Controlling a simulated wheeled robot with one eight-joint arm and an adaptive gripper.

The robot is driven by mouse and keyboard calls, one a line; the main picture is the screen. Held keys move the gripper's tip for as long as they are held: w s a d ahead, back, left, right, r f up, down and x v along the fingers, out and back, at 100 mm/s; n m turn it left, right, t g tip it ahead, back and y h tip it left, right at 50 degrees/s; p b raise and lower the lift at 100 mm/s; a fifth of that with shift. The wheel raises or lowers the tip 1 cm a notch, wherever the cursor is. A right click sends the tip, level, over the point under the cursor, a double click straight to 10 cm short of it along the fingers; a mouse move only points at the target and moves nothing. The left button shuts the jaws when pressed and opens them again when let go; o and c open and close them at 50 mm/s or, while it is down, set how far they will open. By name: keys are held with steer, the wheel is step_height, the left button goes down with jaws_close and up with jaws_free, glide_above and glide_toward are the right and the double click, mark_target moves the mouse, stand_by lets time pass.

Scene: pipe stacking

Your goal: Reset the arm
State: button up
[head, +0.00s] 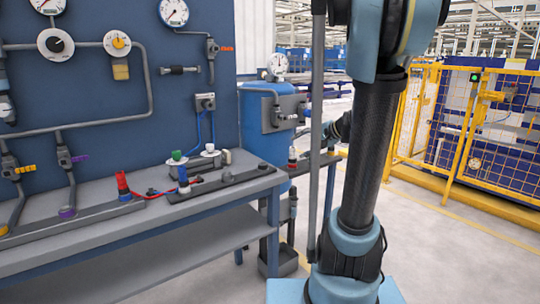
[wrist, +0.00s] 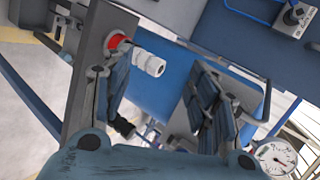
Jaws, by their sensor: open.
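My gripper (wrist: 165,92) is open in the wrist view, its two fingers spread wide apart with nothing clasped between them. A white fitting with a red collar (wrist: 150,63) sits on a grey beam (wrist: 97,45), just beyond the left finger. A small red and white fitting (head: 292,156) also shows on the narrow stand beside the bench in the head view. My arm stands upright right of centre in the head view.
A grey workbench (head: 95,252) holds pipe fittings, including a red one (head: 122,183), below a blue panel (head: 185,105) with gauges and pipes. A blue tank (head: 262,140) stands at the bench's end. Yellow fencing (head: 455,135) stands at right, with clear floor (head: 440,235) before it.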

steer(key=s+a+f+n+g+h, duration=0.15)
steer(key=s+f, duration=0.25)
steer(key=s, duration=0.4)
steer(key=s+f+n+g+h, duration=0.2)
steer(key=s+f+n, duration=0.15)
steer(key=s, duration=0.45)
steer(key=s+d+f+n+g+h, duration=0.1)
steer(key=s+d+f+h, duration=0.1)
steer(key=s, duration=0.4)
steer(key=s+d+f+n+g+h, duration=0.1)
steer(key=s+d+f+h, duration=0.2)
steer(key=s+d+f, duration=0.2)
steer(key=shift+s+f+n, duration=0.3)
steer(key=shift+s+f, duration=0.2)
steer(key=shift+s, duration=0.6)
